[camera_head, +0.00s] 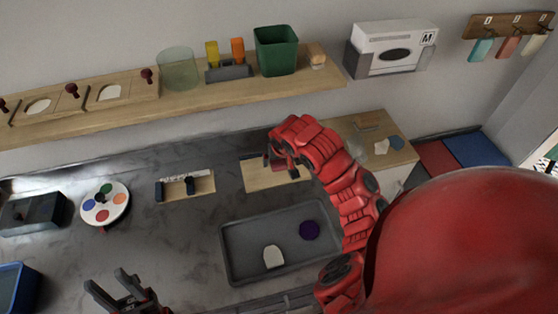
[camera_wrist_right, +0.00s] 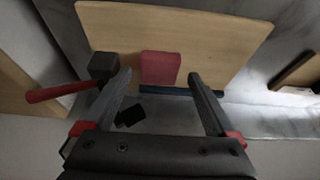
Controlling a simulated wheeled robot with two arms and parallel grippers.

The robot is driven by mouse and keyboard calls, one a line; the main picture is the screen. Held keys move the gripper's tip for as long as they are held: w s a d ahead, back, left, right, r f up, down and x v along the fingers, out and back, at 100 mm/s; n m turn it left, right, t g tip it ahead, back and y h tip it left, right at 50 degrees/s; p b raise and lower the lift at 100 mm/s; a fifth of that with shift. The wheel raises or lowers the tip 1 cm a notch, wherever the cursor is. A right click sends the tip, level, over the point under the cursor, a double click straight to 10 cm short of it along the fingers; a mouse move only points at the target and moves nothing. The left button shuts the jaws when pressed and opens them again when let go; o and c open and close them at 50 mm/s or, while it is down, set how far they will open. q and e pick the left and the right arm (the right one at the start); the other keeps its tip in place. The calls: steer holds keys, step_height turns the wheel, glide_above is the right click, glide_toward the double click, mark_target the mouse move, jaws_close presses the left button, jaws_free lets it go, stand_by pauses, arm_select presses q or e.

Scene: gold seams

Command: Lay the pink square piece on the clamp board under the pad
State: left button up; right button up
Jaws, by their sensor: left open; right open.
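The clamp board (camera_head: 262,180) is a pale wooden board on the grey counter. In the right wrist view, the board (camera_wrist_right: 225,40) carries a dark clamp block (camera_wrist_right: 103,65) with a red lever (camera_wrist_right: 62,92) at its left. The pink square piece (camera_wrist_right: 160,68) lies on the board by a dark blue strip (camera_wrist_right: 165,91). A small black part (camera_wrist_right: 130,115) shows below the strip; I cannot tell if it is the pad. My right gripper (camera_head: 281,160) is open over the board, its fingertips (camera_wrist_right: 159,74) either side of the pink piece. My left gripper (camera_head: 108,284) is open and empty.
A grey tray (camera_head: 232,262) with a purple disc (camera_head: 309,230) and a cream piece (camera_head: 273,257) lies in front of the board. Another wooden board (camera_head: 205,184) with dark blocks and a white palette with coloured spots (camera_head: 104,204) stand left. A shelf (camera_head: 205,105) runs behind.

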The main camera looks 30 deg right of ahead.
steer(key=p+v, duration=0.1)
steer(key=v, duration=1)
steer(key=shift+s, duration=0.1)
